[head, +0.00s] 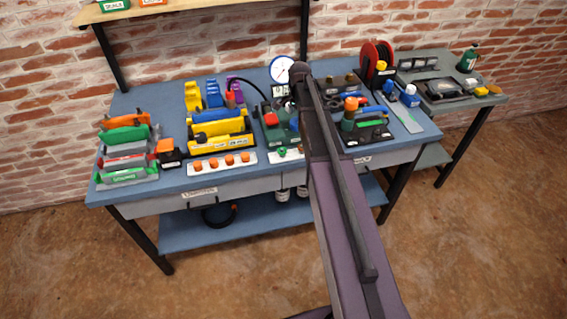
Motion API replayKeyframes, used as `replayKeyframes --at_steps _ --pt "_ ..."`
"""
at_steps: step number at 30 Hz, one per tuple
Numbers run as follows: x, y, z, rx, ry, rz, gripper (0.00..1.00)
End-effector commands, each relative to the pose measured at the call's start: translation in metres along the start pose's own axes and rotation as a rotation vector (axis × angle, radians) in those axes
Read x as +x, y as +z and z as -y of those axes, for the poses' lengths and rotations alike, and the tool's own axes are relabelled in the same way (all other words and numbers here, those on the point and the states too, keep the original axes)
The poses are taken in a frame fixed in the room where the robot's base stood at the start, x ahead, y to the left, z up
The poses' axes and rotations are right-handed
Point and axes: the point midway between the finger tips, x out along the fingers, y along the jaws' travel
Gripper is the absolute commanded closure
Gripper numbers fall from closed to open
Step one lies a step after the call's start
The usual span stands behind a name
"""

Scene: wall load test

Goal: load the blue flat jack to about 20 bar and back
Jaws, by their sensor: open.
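A white round dial gauge (281,69) stands at the back of the blue workbench (150,100). A green unit (270,125) with a red top part sits in front of it, partly covered by my arm. A dark hose curves left from near the gauge. Several blue items show, including a blue piece (213,93) at the back and a blue bar (215,115) in a yellow holder. I cannot tell which one, if any, is the flat jack. My arm reaches from the bottom to the bench middle. My gripper is hidden at its far end.
A rack of coloured pieces (125,150) stands at the left. A white strip with orange knobs (220,162) lies at the front edge. A grey side table (430,105) adjoins.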

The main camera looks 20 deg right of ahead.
Motion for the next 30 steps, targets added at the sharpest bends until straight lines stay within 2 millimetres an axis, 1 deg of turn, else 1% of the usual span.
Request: replayKeyframes --at_steps 1,30 --pt "-0.009 0.000 0.000 0.000 0.000 0.000 0.00" --pt "-0.089 0.000 0.000 -0.002 0.000 0.000 0.00"
